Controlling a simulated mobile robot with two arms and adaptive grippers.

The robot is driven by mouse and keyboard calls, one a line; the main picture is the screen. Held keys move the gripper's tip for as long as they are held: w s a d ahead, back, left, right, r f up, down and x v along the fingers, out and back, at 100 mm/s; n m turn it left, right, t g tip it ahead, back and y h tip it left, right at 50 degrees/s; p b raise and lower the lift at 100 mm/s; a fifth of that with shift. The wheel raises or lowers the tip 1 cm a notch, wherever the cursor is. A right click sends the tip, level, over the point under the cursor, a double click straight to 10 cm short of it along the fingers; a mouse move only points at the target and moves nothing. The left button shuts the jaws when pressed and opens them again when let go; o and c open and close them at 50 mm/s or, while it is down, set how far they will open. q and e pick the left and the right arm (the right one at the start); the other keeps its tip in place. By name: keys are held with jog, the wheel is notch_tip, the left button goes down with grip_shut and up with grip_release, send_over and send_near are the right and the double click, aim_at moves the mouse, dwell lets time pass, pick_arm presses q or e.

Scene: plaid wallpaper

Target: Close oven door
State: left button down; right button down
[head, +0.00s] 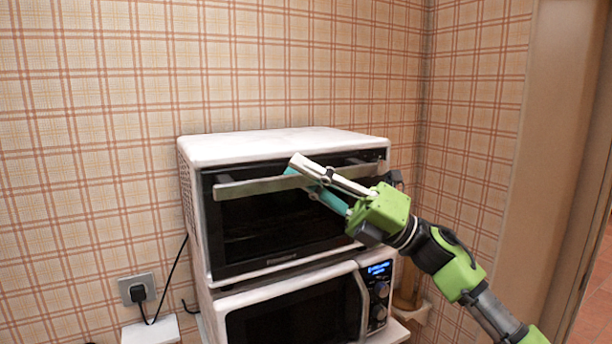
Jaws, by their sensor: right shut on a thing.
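The white oven (235,152) stands on top of a second white appliance, against the plaid wall. Its dark glass door (275,228) faces me and looks upright, at or close to the oven front; I cannot tell if a small gap is left. A pale handle bar (250,187) runs across the upper part of the door. My right gripper (293,167) reaches in from the right and is shut on the handle bar, right of its middle. It hides part of the bar and the door's upper right. My left gripper is not in view.
A white microwave (246,296) with a lit display and knobs sits below the oven. A wall socket (137,289) with a black plug and cord is at the left. The wall corner and a door frame (560,150) are at the right.

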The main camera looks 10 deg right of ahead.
jog(key=shift+w+a+f, duration=0.1)
jog(key=shift+f, duration=0.3)
jog(key=c, duration=2.1)
grip_release()
jog(key=shift+o, duration=0.7)
jog(key=shift+w, duration=0.3)
jog(key=shift+s, duration=0.1)
jog(key=shift+s+r, duration=0.1)
jog(key=shift+r, duration=0.05)
jog(key=v, duration=1.2)
